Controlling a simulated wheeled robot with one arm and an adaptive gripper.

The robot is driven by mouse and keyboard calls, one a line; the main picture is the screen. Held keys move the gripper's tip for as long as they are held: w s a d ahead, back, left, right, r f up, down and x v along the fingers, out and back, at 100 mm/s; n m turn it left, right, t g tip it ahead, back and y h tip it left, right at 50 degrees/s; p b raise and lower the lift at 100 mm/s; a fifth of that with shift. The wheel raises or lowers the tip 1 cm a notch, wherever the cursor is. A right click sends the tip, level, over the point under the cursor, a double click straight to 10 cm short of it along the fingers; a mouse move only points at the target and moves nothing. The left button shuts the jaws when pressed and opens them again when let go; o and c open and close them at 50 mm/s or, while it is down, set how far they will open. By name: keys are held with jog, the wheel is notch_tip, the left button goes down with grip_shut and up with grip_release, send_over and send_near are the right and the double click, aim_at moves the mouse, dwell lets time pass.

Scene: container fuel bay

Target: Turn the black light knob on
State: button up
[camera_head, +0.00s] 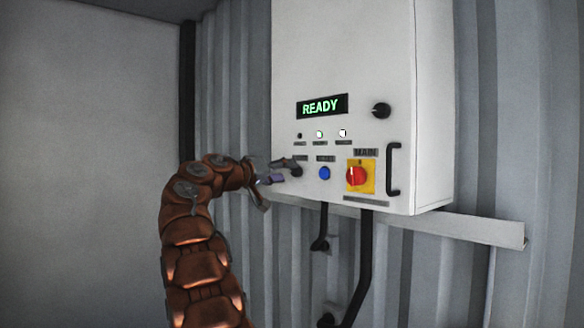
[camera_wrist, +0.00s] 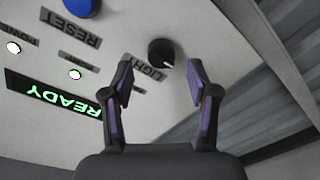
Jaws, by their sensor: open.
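The black light knob (camera_wrist: 161,52) is round and has a white pointer mark at its lower right edge in the wrist view. An upside-down LIGHT label (camera_wrist: 142,70) sits beside it. In the head view the knob (camera_head: 297,172) is small and partly covered by my gripper, at the lower left of the white cabinet's front. My gripper (camera_wrist: 160,72) is open, its two fingers on either side of the knob in the picture. Whether the fingertips touch the knob or the panel, I cannot tell. In the head view my gripper (camera_head: 280,170) comes in from the left.
Cables hang below.

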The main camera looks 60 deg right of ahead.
aim_at(293, 171)
jog(key=shift+p+x, duration=0.5)
jog(key=shift+x, duration=1.15)
grip_shut()
